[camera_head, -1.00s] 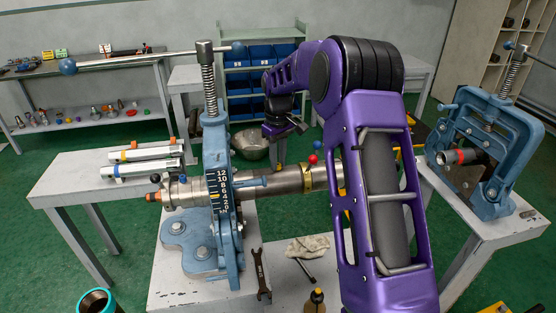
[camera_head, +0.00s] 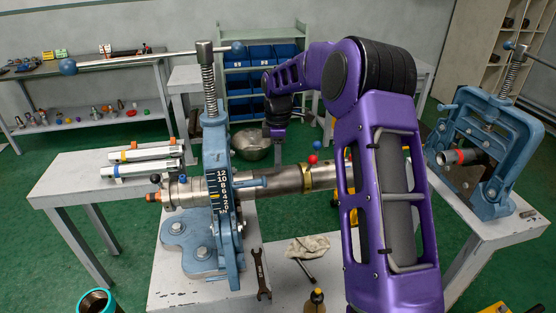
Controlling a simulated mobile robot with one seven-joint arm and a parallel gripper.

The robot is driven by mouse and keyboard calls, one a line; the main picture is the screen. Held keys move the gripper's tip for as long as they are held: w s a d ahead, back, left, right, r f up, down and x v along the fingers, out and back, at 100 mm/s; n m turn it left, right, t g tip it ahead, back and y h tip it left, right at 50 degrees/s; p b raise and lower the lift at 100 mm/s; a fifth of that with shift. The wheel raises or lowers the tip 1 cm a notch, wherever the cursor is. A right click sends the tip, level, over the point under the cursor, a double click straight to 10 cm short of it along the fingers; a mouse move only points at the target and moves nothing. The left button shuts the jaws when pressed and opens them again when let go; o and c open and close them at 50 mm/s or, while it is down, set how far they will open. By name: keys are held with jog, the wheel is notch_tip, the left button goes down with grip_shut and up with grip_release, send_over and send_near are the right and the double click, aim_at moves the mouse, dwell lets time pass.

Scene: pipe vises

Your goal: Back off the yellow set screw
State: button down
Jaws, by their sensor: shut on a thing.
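A steel pipe (camera_head: 286,180) lies level through the blue vise (camera_head: 222,150) on the grey bench, with a brass band (camera_head: 307,178) around it. My gripper (camera_head: 276,140) points down at the far side of the pipe, right of the vise's screw column. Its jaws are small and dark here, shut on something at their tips. The yellow set screw's head is not plainly visible; the jaws cover that spot. A red knob (camera_head: 314,159) and a blue knob (camera_head: 318,145) stand to the right of the gripper. My purple arm hides the pipe's right part.
A wrench (camera_head: 261,275) and a rag (camera_head: 308,247) lie on the front bench. Another blue vise (camera_head: 485,150) stands at right, a metal bowl (camera_head: 251,146) behind the pipe. The first vise's long crossbar (camera_head: 140,58) reaches left above the bench.

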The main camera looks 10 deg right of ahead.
jog(key=shift+s+f+n, duration=0.15)
jog(key=shift+f+n, duration=0.2)
jog(key=shift+n, duration=0.25)
jog(key=c, duration=0.7)
grip_release()
jog(key=shift+r, duration=0.1)
jog(key=shift+c, duration=0.2)
jog(key=shift+r, duration=0.15)
notch_tip(320, 180, up, 17)
jog(key=shift+r, duration=0.1)
